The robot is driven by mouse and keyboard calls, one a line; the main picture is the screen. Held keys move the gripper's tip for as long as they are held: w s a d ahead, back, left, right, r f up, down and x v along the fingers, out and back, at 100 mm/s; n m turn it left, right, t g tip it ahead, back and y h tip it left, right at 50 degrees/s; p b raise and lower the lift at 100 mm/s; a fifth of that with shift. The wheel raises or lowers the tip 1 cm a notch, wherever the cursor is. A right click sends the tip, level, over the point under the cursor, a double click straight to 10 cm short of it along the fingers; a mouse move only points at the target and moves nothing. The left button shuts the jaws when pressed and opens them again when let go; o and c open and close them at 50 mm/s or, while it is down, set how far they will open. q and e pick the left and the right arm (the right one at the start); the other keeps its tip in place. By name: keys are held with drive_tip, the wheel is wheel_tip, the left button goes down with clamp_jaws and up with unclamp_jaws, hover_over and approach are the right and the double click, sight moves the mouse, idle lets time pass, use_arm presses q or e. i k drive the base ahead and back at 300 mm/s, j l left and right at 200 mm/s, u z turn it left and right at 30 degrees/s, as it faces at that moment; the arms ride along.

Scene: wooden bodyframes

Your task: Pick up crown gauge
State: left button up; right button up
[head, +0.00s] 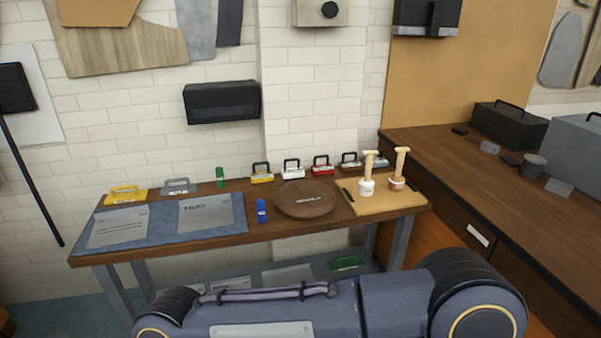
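I cannot tell for certain which thing is the crown gauge; the labels are too small to read. A row of small handled tools stands along the back of the workbench (255,233): a yellow one (262,177), a white one (291,172), a red one (321,170) and a dark one (349,166), with another partly hidden at the right. A larger yellow handled tool (126,195) and a grey one (179,187) are at the back left. Neither gripper is in view; one of my arm links crosses the bottom.
The bench holds a grey mat with a sheet marked TRAY (206,213), a brown round pad (305,199), a blue bottle (261,211), a green bottle (220,177) and a wooden board (382,206) with two wooden-handled tools. A brown counter (480,175) stands right.

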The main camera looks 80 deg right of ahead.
sight(287, 174)
drive_tip(key=z, duration=2.85)
drive_tip(key=i+l, duration=0.15)
drive_tip(key=i, duration=0.4)
drive_tip(key=i+l, duration=0.2)
drive_tip(key=i, duration=0.35)
drive_tip(key=i+l, duration=0.15)
drive_tip(key=i, duration=0.4)
drive_tip(key=i+l, duration=0.2)
drive_tip(key=i, duration=0.35)
drive_tip(key=z, duration=0.05)
